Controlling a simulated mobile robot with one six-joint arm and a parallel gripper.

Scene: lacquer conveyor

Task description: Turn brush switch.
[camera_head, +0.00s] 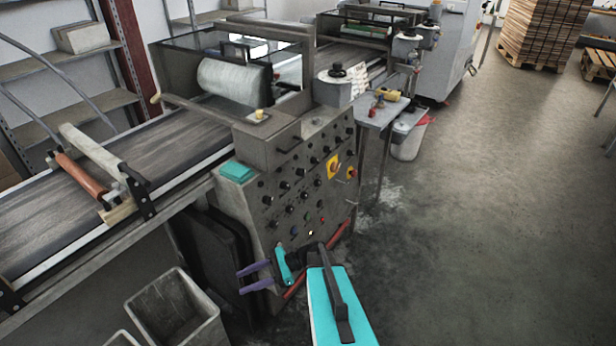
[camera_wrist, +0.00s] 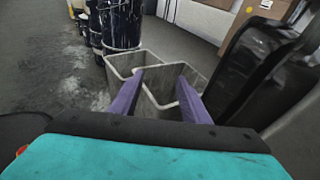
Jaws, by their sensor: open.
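The grey machine's control panel (camera_head: 268,208) carries rows of black knobs and coloured buttons. I cannot tell which of them is the brush switch, as labels are too small to read. A yellow plate with a red switch (camera_head: 333,166) sits at the panel's right. My gripper (camera_head: 241,281) has purple fingers, spread apart and empty. It is low, in front of the panel's lower left, pointing left away from the knobs. In the wrist view my gripper (camera_wrist: 160,76) is open over grey bins, and no panel knob shows there.
Open grey bins (camera_head: 178,312) stand at lower left. Dark upright panels (camera_wrist: 255,65) lean beside the machine, close to my gripper. Dark drums (camera_wrist: 121,22) show in the wrist view. A conveyor belt (camera_head: 75,190) runs left of the panel. The floor (camera_head: 480,220) at right is clear.

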